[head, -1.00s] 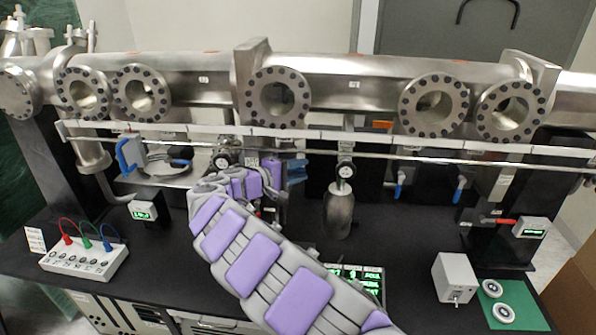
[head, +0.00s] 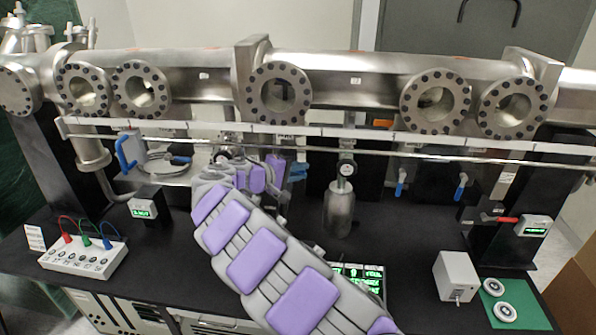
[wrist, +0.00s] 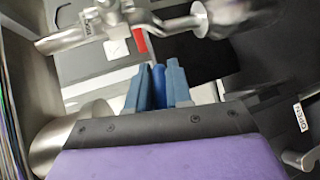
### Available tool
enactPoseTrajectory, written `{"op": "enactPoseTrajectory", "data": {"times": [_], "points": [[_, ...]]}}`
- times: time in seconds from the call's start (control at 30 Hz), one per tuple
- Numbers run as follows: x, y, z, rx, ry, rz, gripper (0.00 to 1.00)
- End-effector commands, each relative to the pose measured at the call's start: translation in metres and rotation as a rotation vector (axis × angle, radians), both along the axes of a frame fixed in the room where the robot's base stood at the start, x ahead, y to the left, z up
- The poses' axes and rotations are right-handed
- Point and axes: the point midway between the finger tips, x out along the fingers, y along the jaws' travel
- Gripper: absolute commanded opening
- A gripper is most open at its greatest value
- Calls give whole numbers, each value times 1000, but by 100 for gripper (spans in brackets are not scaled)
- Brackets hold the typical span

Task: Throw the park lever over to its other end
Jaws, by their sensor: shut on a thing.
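My gripper (wrist: 158,68) has two dark blue fingers in the wrist view. They are closed on a brighter blue handle (wrist: 158,88), which stands upright between them and appears to be the park lever's grip. The rest of the lever is hidden by the fingers and the wrist. In the head view my gripper (head: 298,172) is mostly behind my purple and grey arm, below the long steel beam tube, and the held handle cannot be made out there.
Other blue handles (head: 400,188) (head: 460,187) hang right of my gripper. A thin horizontal rail (head: 420,155) runs above. A white socket box (head: 85,257) and a grey switch box (head: 456,276) stand on the black bench.

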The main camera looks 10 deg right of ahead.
Motion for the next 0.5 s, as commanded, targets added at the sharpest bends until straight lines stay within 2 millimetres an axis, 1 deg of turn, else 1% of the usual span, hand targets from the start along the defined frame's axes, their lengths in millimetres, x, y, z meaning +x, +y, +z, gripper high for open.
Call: {"op": "enactPoseTrajectory", "data": {"times": [0.03,0.1,0.2,0.5], "points": [[-1,-1,-6,57,-20,-4,0],[0,0,-11,133,-42,-3,0],[0,2,-14,202,-65,-5,0],[0,2,-16,225,-69,-7,0]]}}
